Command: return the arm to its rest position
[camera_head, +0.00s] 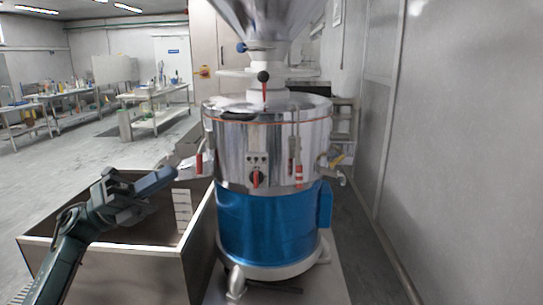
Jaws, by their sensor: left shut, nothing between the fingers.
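My left arm comes in from the lower left, over the open-topped box. My left gripper (158,181) is shut and empty, its tip pointing right, close to the left side of the bean grinder (268,225). I cannot tell whether the tip touches anything there. The grinder has a shiny metal upper drum, a blue lower body and a metal hopper (268,18) above. A red switch (257,179) and red-handled levers (299,176) show on its front. My right gripper is not in view.
The open box (120,262) with pale rims stands at the lower left, beside the grinder. A grey wall (450,130) runs along the right. Workbenches (155,96) with small items stand far back left. Open floor (60,175) lies between them and the box.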

